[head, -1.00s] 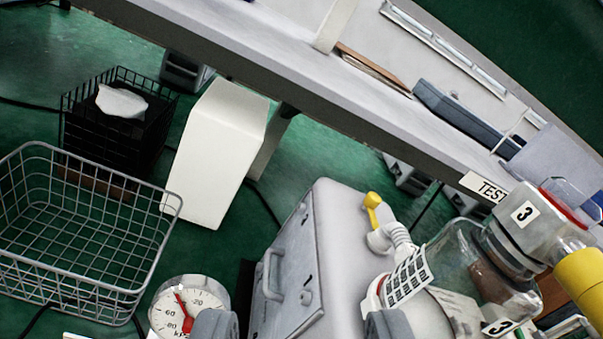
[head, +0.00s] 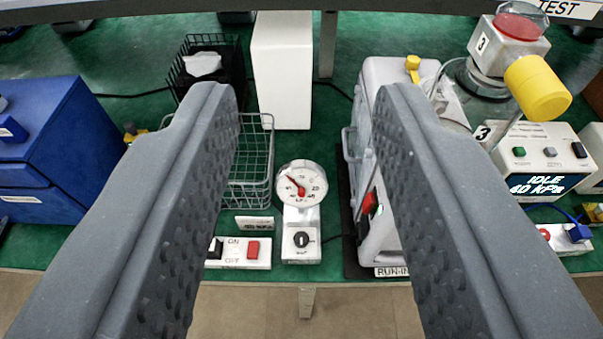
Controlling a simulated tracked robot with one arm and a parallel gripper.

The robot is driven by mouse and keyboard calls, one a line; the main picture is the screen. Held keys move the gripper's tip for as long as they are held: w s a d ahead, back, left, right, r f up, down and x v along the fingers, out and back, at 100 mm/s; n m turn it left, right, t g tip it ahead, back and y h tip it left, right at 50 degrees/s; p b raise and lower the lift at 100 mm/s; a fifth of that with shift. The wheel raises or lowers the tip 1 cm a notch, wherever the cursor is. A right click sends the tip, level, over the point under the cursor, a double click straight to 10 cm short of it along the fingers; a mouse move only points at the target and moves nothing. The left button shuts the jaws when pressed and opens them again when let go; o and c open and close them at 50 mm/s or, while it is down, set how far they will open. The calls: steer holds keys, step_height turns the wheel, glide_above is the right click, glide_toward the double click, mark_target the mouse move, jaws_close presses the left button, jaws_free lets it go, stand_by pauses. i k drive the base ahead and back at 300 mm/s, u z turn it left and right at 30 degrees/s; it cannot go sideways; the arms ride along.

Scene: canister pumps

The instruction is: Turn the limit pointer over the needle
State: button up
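A round white pressure gauge (head: 314,174) stands upright in the middle, on a light stand with a black knob (head: 302,240). Its dial faces me and carries a red hand (head: 293,181) that points to the upper left. A separate limit pointer and needle are too small to tell apart. My gripper (head: 305,92) is open and empty. Its two dark grey fingers lie left and right of the gauge in the picture, and the gauge shows in the gap between them, not touched.
A wire basket (head: 262,122) stands left behind the gauge. A grey machine (head: 385,75) stands to the right, partly behind my right finger. A switch box (head: 233,262) lies at front left. A blue case (head: 45,160) is far left, a white display unit (head: 541,140) far right.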

mark_target(300, 190)
steer(key=k, duration=1.3)
steer(key=i, duration=0.85)
steer(key=u, duration=0.55)
